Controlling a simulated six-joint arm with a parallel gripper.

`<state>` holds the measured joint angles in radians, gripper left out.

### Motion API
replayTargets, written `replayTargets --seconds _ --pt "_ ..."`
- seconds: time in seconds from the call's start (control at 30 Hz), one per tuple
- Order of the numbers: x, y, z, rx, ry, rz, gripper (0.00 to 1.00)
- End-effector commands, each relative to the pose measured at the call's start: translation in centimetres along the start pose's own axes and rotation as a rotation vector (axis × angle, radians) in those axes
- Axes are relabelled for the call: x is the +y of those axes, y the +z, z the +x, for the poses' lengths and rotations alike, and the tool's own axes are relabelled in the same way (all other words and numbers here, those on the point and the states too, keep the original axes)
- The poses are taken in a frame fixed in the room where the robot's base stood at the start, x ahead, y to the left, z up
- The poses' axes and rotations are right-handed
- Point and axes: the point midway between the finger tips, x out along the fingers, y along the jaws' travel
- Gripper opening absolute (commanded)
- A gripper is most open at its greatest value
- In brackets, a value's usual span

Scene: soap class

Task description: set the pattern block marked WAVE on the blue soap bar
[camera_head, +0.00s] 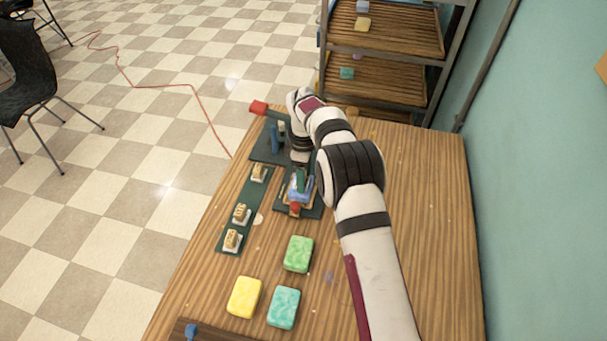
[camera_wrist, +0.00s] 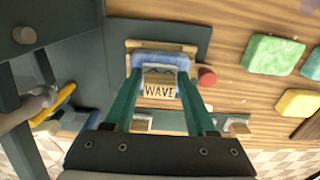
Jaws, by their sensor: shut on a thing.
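The blue soap bar (camera_head: 299,196) sits in a wooden holder on a dark square plate (camera_head: 313,210), partly hidden by my gripper. In the wrist view the blue soap bar (camera_wrist: 160,60) lies behind the tan block marked WAVE (camera_wrist: 159,91). My gripper (camera_wrist: 160,88) is shut on this block, with a green finger on each side, and its lettering faces the camera. The block overlaps the soap in that view; I cannot tell whether they touch. In the head view my gripper (camera_head: 301,181) is over the soap, and the held block cannot be made out there.
A dark strip (camera_head: 228,228) left of the holder carries several small blocks. Green (camera_head: 298,254), yellow (camera_head: 244,297) and teal (camera_head: 283,307) soaps lie nearer. A dark stand with a red-ended lever (camera_head: 258,107) is behind. A red knob (camera_wrist: 207,76) is beside the holder. The right tabletop is clear.

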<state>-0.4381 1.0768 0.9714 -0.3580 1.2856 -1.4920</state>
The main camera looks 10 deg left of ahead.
Motion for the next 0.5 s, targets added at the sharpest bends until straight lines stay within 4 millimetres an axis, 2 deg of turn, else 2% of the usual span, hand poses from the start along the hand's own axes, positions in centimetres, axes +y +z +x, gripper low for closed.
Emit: replayTargets --seconds 0.27,0.3,0.47,0.5 --pt "-0.01 0.0 0.08 0.0 0.0 0.0 0.02" --pt "-0.01 0.0 0.08 0.0 0.0 0.0 0.62" --pt "-0.01 0.0 0.08 0.0 0.0 0.0 0.9" --pt "-0.01 0.0 0.08 0.0 0.0 0.0 0.91"
